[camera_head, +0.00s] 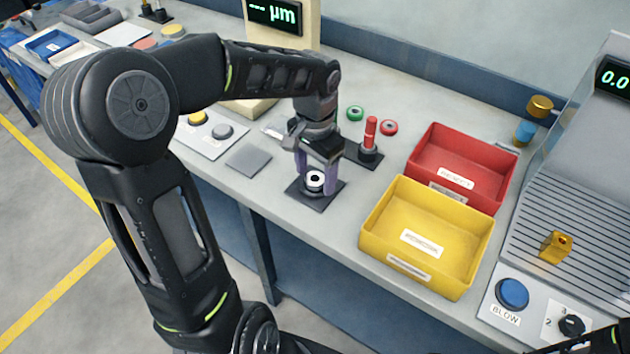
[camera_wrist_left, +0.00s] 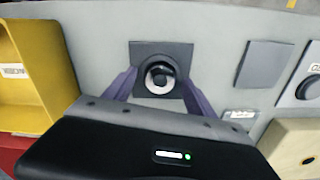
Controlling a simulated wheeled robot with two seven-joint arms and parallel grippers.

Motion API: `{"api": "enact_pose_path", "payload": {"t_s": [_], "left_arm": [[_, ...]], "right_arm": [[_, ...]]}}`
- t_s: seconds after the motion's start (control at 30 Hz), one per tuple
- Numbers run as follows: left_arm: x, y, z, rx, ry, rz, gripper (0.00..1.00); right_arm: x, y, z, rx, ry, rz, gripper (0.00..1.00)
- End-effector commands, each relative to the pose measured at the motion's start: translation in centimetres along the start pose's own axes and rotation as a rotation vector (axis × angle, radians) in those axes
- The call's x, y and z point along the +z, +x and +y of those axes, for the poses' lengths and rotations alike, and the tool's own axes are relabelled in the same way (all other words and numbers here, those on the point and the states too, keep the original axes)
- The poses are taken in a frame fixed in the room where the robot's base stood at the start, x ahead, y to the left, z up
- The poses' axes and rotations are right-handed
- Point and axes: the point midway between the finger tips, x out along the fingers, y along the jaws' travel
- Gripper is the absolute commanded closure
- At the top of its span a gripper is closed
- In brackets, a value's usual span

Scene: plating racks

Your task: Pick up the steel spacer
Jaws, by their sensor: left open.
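The steel spacer (camera_head: 315,180) is a small pale ring with a dark centre, on a dark square plate (camera_head: 300,199) near the bench's front edge. It also shows in the left wrist view (camera_wrist_left: 151,85), with the square plate (camera_wrist_left: 176,52) behind it. My left gripper (camera_head: 316,184) is open, pointing down over the plate, with one purple finger on each side of the spacer. In the left wrist view the fingers (camera_wrist_left: 160,88) flank the ring; I cannot tell whether they touch it. My right gripper does not show.
A yellow bin (camera_head: 372,234) and a red bin (camera_head: 418,160) stand to the right. A red post (camera_head: 371,133) on a dark base stands just behind my gripper, with green (camera_head: 355,113) and red rings (camera_head: 389,127) nearby. A grey pad (camera_head: 248,161) lies left.

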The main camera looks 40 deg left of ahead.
Motion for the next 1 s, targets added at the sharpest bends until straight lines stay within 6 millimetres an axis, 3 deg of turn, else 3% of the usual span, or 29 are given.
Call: {"api": "enact_pose_path", "payload": {"t_s": [0.8, 1.0], "left_arm": [[0.00, -0.01, -0.01, 0.000, 0.000, 0.000, 0.99], [0.00, -0.01, -0.01, 0.000, 0.000, 0.000, 1.00]], "right_arm": [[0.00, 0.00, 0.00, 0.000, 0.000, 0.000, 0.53], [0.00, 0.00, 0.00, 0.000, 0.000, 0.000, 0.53]]}}
